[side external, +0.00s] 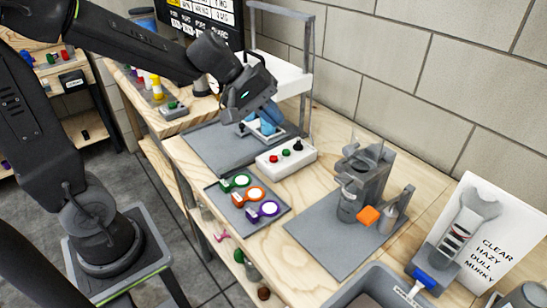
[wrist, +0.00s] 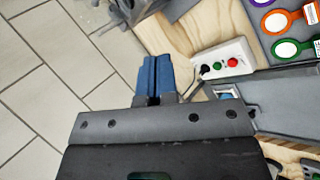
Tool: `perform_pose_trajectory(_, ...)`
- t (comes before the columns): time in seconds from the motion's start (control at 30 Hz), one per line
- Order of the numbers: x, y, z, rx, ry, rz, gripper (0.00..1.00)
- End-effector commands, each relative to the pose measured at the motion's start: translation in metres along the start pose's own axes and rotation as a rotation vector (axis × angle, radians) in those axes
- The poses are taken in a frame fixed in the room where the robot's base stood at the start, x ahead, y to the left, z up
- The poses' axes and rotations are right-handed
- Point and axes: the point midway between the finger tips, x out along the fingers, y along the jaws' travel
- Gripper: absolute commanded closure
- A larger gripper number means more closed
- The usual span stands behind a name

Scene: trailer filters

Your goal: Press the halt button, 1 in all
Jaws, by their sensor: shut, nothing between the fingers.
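A white control box (side external: 287,160) sits on the wooden bench and carries a red button (side external: 273,158), a green button (side external: 286,153) and a black knob (side external: 298,146). Any label on them is too small to read, so I cannot confirm which is the halt button. In the wrist view the box (wrist: 240,51) is right of my fingers, with the red button (wrist: 232,62) farthest right. My gripper (side external: 266,129) has blue fingers, shut and empty, above the grey mat behind the box. The fingers also show in the wrist view (wrist: 155,60), apart from the box.
A small pale device (side external: 246,129) on the grey mat (side external: 213,148) is partly hidden by my gripper. A tray (side external: 221,204) with green, orange and purple ringed filters lies in front of the box. A grey apparatus (side external: 362,172) stands to the right.

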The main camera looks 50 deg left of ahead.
Motion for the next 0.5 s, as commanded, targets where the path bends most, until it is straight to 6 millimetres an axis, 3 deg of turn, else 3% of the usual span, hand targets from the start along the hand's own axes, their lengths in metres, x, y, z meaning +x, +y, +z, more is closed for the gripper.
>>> perform_pose_trajectory(0.17, 0.035, -0.012, -0.067, -0.374, 0.038, 0.079, 1.00)
perform_pose_trajectory(0.3, 0.058, -0.035, -0.114, -0.639, 0.089, 0.124, 1.00)
perform_pose_trajectory(0.5, 0.077, -0.066, -0.154, -0.877, 0.149, 0.155, 1.00)
